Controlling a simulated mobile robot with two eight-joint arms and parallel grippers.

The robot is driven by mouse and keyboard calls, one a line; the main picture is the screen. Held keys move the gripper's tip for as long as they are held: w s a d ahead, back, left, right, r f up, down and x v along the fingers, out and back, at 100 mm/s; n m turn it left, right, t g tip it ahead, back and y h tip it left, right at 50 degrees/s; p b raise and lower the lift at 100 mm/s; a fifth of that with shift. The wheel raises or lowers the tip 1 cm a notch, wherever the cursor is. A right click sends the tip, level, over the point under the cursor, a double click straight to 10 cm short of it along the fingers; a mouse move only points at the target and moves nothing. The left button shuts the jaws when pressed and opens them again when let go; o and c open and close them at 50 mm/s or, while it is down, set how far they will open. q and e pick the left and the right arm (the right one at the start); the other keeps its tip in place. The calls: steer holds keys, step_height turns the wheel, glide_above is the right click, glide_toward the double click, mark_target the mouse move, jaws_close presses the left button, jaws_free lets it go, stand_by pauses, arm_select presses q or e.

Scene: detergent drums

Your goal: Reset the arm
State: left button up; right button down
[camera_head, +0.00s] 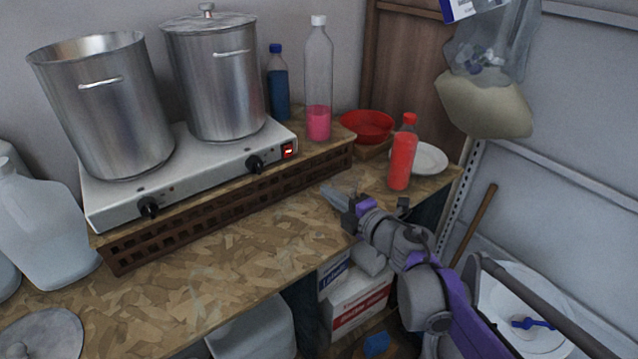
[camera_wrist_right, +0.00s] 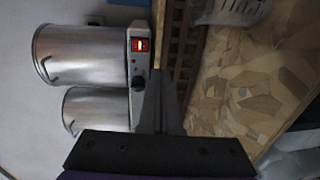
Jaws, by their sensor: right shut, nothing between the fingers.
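My right gripper (camera_head: 335,197) reaches in from the lower right, over the front right part of the chipboard worktop (camera_head: 240,250). It is shut and empty, with its fingertips pointing left toward the brown lattice rack (camera_head: 240,199). In the right wrist view the closed fingers (camera_wrist_right: 155,103) show in the middle, with the hot plate's front and its lit red switch (camera_wrist_right: 140,45) beyond them. My left gripper is in neither view.
Two steel pots (camera_head: 104,110) (camera_head: 215,85) stand on the white double hot plate (camera_head: 190,165). A clear bottle with pink liquid (camera_head: 318,122), a red bottle (camera_head: 402,160), a red bowl (camera_head: 367,125) and a white plate (camera_head: 431,158) stand near the gripper. White jugs (camera_head: 45,230) stand at left.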

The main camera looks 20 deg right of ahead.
steer(key=shift+s, duration=0.3)
steer(key=shift+d, duration=0.1)
